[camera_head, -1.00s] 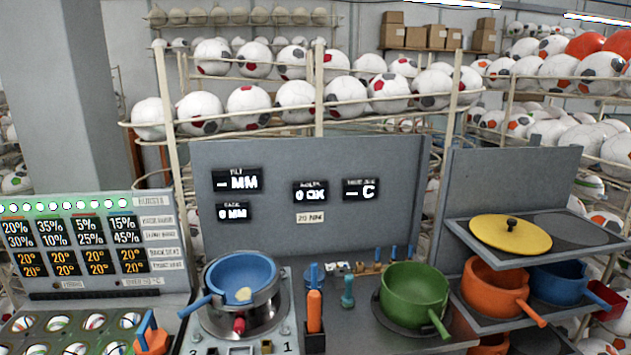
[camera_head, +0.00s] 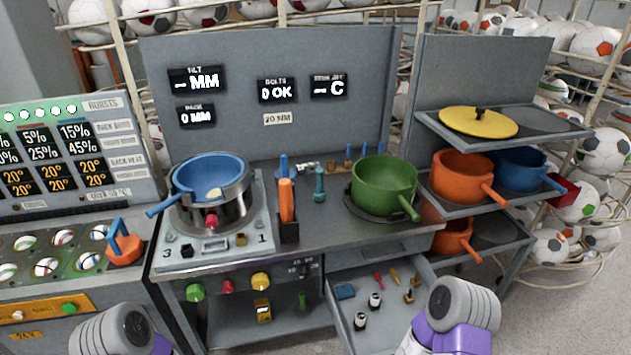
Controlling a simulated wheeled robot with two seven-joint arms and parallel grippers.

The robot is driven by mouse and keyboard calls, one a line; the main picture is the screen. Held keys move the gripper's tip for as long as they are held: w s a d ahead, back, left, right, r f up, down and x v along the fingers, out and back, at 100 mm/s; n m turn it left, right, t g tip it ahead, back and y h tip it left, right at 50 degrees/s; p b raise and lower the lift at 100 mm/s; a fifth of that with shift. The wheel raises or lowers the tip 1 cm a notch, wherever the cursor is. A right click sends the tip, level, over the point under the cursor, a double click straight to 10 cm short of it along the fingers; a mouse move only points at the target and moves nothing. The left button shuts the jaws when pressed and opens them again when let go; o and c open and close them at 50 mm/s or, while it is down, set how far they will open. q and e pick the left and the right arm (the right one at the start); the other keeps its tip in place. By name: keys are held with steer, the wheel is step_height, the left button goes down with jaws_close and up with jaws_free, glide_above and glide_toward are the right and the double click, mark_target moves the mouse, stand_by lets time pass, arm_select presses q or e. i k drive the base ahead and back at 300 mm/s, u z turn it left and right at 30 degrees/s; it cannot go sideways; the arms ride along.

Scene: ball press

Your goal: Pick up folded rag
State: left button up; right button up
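Grey and purple parts of my two arms show at the bottom left and bottom right. Neither gripper is in the picture, so I cannot see their fingers or whether they hold anything.
A blue pot (camera_head: 211,174) sits on the press at left. A green pot (camera_head: 385,186) and an orange-handled tool in a holder (camera_head: 288,230) stand on the worktop. Shelves with orange pots (camera_head: 461,173) are at right. My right arm overlaps the drawer's right side.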

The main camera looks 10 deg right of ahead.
mark_target(344, 291)
steer(key=u, duration=1)
steer(key=i, duration=0.95)
steer(key=z, duration=2.05)
